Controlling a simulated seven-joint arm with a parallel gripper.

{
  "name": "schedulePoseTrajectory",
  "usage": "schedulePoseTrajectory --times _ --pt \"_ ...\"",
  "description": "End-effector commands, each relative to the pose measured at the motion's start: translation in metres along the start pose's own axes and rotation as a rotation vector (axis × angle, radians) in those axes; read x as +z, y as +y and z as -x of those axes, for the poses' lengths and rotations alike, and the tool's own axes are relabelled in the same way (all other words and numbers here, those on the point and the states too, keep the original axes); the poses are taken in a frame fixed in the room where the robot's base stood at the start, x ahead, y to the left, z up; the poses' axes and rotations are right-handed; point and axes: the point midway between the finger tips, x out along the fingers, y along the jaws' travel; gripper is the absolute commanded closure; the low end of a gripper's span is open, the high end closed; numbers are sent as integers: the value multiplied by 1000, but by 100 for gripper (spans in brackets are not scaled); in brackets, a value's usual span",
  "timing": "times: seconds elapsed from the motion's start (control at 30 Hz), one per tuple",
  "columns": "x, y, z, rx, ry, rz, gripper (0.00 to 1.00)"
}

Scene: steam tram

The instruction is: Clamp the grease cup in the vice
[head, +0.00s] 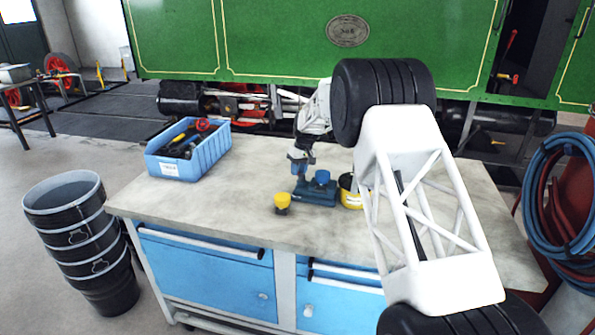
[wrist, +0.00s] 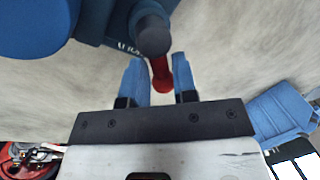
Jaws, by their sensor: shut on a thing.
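The blue vice (head: 316,196) stands on the workbench and also shows at the top of the wrist view (wrist: 95,18). A round blue-capped piece (head: 322,177), likely the grease cup, sits at the top of the vice; its large blue cap fills the upper left of the wrist view (wrist: 30,22). I cannot tell how tightly the jaws hold it. My gripper (head: 298,172) is at the vice's left end. In the wrist view its blue fingers (wrist: 159,85) are shut on the red vice handle (wrist: 161,74), below the dark round screw end (wrist: 152,36).
A small yellow-capped piece with a dark base (head: 282,203) stands left of the vice, near the front. A yellow tub (head: 349,195) stands just right of it. A blue bin (head: 190,153) of tools is at the bench's left. Bare bench top (head: 236,200) lies between.

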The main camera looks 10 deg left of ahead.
Motion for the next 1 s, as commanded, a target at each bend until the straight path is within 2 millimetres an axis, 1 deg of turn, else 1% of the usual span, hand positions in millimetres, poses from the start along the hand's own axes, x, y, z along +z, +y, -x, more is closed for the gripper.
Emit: schedulePoseTrajectory --times 0.2,0.53,0.57,0.6,0.67,1.0 --pt "-1 1 2 1 10 -36 97" --pt "0 2 2 2 11 -38 97" --pt "0 2 2 2 11 -38 72" --pt "0 2 2 2 10 -38 66" --pt "0 2 2 1 10 -38 57" --pt "0 1 2 1 8 -37 57"
